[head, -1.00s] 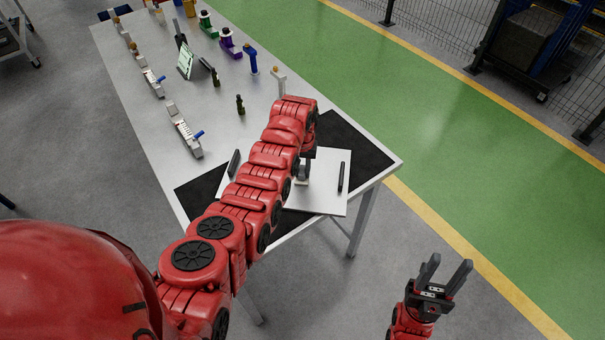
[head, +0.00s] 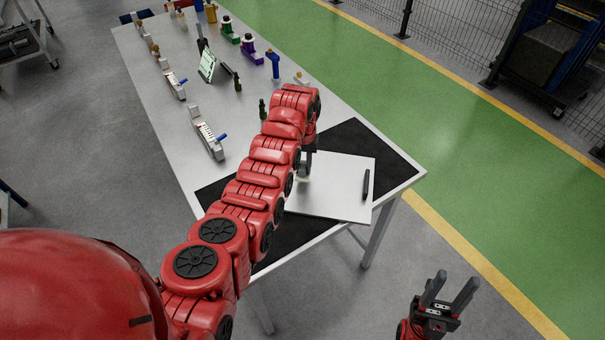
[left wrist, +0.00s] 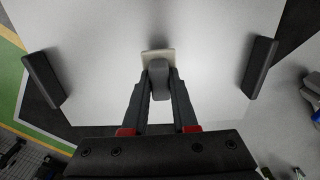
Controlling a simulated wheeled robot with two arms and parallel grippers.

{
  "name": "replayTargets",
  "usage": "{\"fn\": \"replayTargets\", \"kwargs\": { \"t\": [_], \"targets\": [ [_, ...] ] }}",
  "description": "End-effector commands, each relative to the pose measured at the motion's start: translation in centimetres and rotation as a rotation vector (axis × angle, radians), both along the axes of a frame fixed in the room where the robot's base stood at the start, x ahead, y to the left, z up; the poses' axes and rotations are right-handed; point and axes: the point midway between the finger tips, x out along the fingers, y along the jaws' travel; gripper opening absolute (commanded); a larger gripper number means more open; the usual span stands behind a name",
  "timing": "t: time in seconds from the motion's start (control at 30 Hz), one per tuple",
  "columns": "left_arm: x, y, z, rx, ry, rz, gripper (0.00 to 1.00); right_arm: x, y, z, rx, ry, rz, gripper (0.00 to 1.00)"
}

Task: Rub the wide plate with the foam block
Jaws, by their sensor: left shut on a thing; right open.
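The wide plate (head: 345,192) is a flat white panel with a black bar handle (head: 366,184) near its right edge in the head view. Both black handles show in the left wrist view, one on each side of the plate (left wrist: 215,60). My left gripper (head: 305,168) is shut on the grey grip of the foam block, over the plate. The pale foam block (left wrist: 158,54) shows beyond the fingertips against the plate; exact contact is hard to see. My arm hides the plate's left part in the head view. My right gripper (head: 450,294) is open and empty, off the table.
The plate lies on a black mat (head: 372,146) at the table's near end. Grey fixtures with blue levers (head: 208,135), dark bottles (head: 262,109), a tablet (head: 207,65) and coloured tools stand farther up the table (head: 160,110). Open floor lies around my right gripper.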

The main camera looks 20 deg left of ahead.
Motion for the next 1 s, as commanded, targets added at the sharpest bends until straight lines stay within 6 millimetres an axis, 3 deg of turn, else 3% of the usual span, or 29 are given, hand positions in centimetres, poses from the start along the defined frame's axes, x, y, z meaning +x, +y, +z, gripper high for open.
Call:
{"fn": "replayTargets", "kwargs": {
  "t": [0.5,1.0],
  "targets": [
    [0.9,0.1,4.5,-0.001,-0.002,-0.002,0.0,0.0,0.0,-0.6,0.0,0.0,0.0,0.47],
    [0.9,0.1,4.8,-0.001,0.001,-0.002,0.0,0.0,0.0,-0.6,0.0,0.0,0.0,0.47]
  ]
}}
